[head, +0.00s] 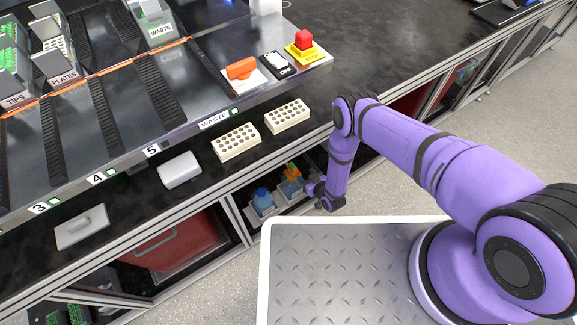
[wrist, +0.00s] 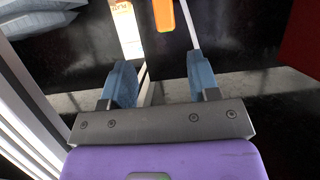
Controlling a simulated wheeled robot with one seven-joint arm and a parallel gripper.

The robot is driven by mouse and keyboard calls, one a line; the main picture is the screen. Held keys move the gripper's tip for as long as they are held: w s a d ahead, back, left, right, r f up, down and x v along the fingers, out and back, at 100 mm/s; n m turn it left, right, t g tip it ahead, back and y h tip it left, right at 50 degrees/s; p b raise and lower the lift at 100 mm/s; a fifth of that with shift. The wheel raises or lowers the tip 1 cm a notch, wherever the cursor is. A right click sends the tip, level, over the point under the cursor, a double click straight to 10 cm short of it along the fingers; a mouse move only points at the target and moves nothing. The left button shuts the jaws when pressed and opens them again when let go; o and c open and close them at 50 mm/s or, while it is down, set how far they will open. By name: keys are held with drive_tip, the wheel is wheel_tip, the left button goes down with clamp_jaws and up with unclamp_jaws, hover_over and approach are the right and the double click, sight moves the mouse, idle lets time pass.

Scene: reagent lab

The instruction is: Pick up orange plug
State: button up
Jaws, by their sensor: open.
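In the wrist view a small orange piece (wrist: 164,15) with a rounded lower end shows at the top edge, ahead of and between my fingers. It may be the orange plug; its upper part is cut off. My gripper (wrist: 161,80) is open and empty, with both blue-grey fingers apart. In the head view my gripper (head: 322,198) hangs low in front of the open cabinet beneath the bench. An orange item (head: 292,171) shows inside that cabinet, just left of it. Another orange piece (head: 241,68) sits on a white plate on the bench machine, well above my gripper.
A blue-capped bottle (head: 262,196) stands in the cabinet beside the orange item. The bench edge and cabinet frame are close to my arm. Two cream tube racks (head: 236,142) (head: 287,116) stand on the bench. A yellow-based red button (head: 303,45) is on the machine's corner.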

sight(294, 168)
drive_tip(key=x, duration=0.5)
drive_tip(key=w+a, duration=0.1)
drive_tip(key=w+a+f, duration=0.1)
drive_tip(key=shift+w+a, duration=0.1)
drive_tip(key=shift+a, duration=0.2)
drive_tip(key=shift+x, duration=0.85)
drive_tip(key=shift+c, duration=0.4)
clamp_jaws()
